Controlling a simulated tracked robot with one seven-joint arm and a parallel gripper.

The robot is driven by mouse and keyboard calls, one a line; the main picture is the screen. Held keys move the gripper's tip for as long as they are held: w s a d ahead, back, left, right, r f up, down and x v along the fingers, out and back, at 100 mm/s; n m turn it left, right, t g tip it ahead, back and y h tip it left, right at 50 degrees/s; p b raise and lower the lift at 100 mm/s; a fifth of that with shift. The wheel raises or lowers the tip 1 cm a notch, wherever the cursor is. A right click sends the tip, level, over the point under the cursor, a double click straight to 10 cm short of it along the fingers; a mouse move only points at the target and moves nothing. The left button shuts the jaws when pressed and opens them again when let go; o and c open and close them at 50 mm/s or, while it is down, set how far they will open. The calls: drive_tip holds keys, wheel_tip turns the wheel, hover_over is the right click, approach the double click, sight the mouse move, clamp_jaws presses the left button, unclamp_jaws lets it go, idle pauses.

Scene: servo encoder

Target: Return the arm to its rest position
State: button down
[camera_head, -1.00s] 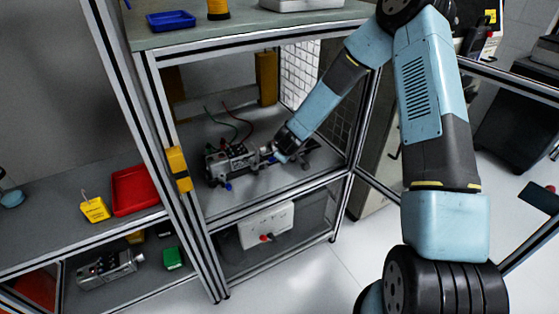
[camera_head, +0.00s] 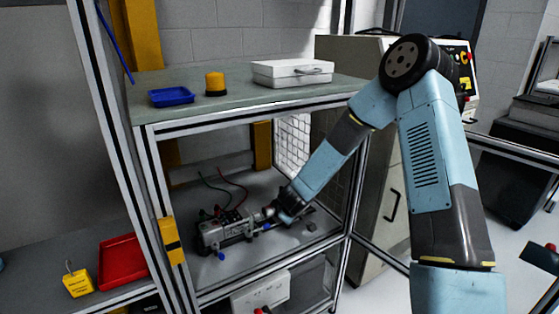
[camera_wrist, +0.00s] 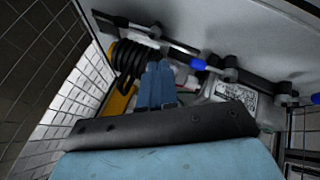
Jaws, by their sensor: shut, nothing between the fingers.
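My light-blue arm reaches into the open bay of the metal frame in the head view. My gripper (camera_head: 268,213) is low in the bay, close to the right end of the grey servo motor (camera_head: 222,235). Whether they touch is hard to tell. In the wrist view the two blue-grey fingers of my gripper (camera_wrist: 158,78) are together with nothing between them. Beyond them the motor's labelled body (camera_wrist: 238,97) shows partly, with a rod carrying a blue piece (camera_wrist: 197,65).
A mesh panel (camera_head: 293,140) closes the bay's right rear side. Frame posts (camera_head: 352,215) and the bench top (camera_head: 225,112) border the opening. A white case (camera_head: 290,73), blue tray (camera_head: 171,97) and yellow-orange beacon (camera_head: 215,84) stand above. A coiled black cable (camera_wrist: 132,60) is near my fingers.

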drive_tip(key=s+d+r+m+g+h, duration=0.1)
drive_tip(key=s+d+r+m+h, duration=0.4)
drive_tip(key=d+r, duration=0.65)
drive_tip(key=s+d+r+m+g+h, duration=0.15)
drive_tip(key=s+d+r, duration=0.55)
drive_tip(key=r, duration=0.7)
drive_tip(key=s+r+m+y, duration=0.2)
drive_tip(key=s+r, duration=0.4)
drive_tip(key=s, duration=0.6)
drive_tip(key=s+r+m+y, duration=0.2)
drive_tip(key=s+r+y, duration=0.2)
drive_tip(key=s, duration=0.8)
wheel_tip(320, 180, up, 2)
drive_tip(key=shift+s+a+r+t, duration=0.15)
drive_tip(key=shift+s+t, duration=0.15)
drive_tip(key=shift+t, duration=0.05)
